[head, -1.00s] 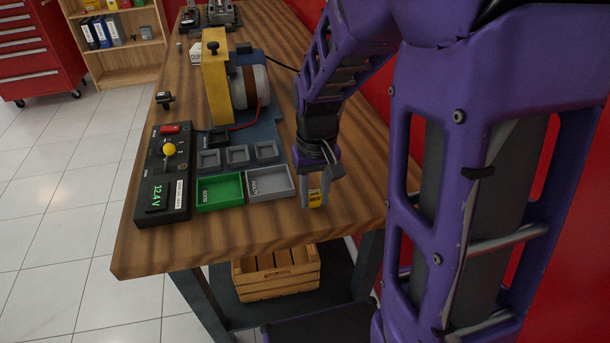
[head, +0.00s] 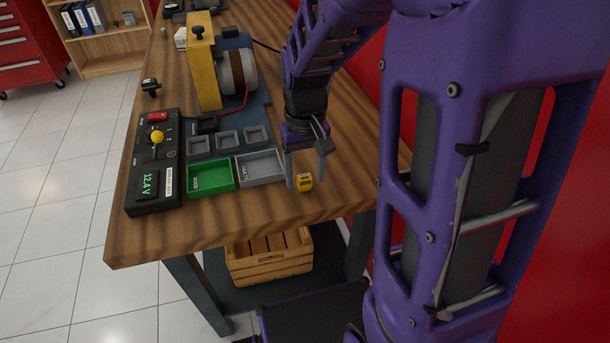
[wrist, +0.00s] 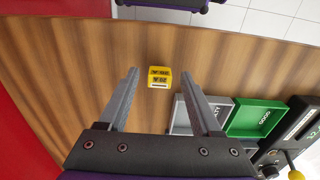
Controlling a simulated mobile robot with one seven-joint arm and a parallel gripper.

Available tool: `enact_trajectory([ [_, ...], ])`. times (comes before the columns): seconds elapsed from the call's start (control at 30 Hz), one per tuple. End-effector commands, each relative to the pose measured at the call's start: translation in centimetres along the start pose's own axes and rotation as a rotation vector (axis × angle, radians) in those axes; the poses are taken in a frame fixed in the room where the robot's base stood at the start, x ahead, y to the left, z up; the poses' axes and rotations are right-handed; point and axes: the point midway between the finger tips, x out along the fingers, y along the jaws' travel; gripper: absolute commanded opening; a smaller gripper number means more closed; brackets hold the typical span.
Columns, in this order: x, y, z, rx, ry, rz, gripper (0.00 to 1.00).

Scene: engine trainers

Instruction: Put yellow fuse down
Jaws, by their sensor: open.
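The yellow fuse (head: 304,182) sits on the wooden bench top, just right of the grey tray, in the head view. In the wrist view the fuse (wrist: 159,77) lies between and a little beyond the fingertips, with dark markings on its face. My gripper (head: 308,170) is open, with its fingers apart and not touching the fuse in the wrist view. The fingers (wrist: 160,82) hold nothing.
A green tray (head: 232,184) and a grey tray (head: 281,179) stand left of the fuse. A black meter box (head: 130,205) reading 12.4 V is further left. The front bench edge is near. Bare wood (head: 290,214) lies in front of the fuse.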

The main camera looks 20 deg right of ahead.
Motion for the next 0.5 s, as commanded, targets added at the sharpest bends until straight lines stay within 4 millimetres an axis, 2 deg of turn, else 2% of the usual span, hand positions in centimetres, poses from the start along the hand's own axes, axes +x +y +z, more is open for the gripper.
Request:
enact_trajectory([
  [0.03,-1.3,0.0,-0.1,0.000,0.005,0.000,0.66],
  [0.3,-7.2,0.0,-0.1,0.000,0.005,0.001,0.66],
  [0.5,-9.9,0.0,-0.1,0.000,0.003,0.001,0.66],
])
